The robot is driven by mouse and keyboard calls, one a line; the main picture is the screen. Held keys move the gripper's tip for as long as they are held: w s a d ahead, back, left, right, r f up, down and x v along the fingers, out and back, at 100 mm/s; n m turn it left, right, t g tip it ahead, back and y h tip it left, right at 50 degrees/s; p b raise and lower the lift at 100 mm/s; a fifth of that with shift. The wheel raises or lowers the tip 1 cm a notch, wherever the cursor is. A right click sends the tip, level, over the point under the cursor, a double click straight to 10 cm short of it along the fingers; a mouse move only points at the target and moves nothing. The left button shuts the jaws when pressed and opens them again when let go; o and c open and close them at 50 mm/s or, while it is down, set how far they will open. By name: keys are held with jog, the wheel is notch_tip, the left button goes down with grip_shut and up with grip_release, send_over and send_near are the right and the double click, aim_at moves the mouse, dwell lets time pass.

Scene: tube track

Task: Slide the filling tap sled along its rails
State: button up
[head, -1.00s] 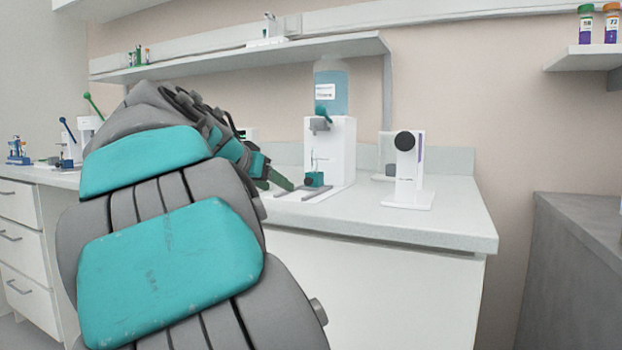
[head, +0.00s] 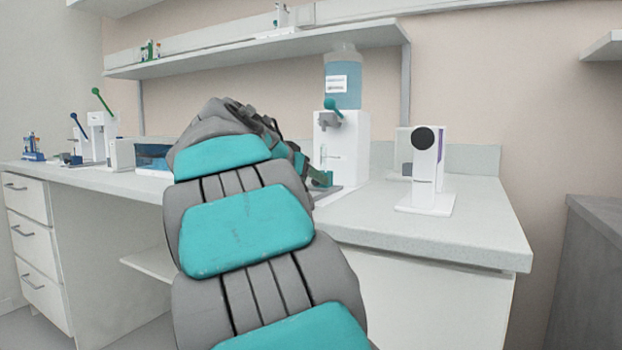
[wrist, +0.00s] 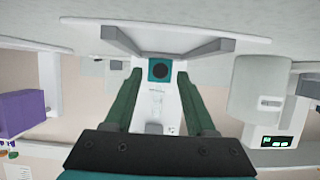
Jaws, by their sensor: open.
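A gap seems to show beside each finger, and I cannot tell if either touches. In the head view my arm hides most of the gripper and sled. The white filling station (head: 351,150) stands behind them, with a teal-handled tap (head: 333,106) and a bottle of blue liquid (head: 342,88) on top.
A white device with a black round face (head: 428,165) stands right of the station on the grey-white counter (head: 460,222). A shelf (head: 260,52) runs above. Lever devices (head: 101,130) and a blue bin (head: 152,157) stand on the left. The counter's front right is clear.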

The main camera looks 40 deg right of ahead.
jog(key=shift+w+d+f, duration=0.15)
jog(key=shift+d+f, duration=0.05)
jog(key=shift+d, duration=0.2)
grip_shut()
dwell(1.2)
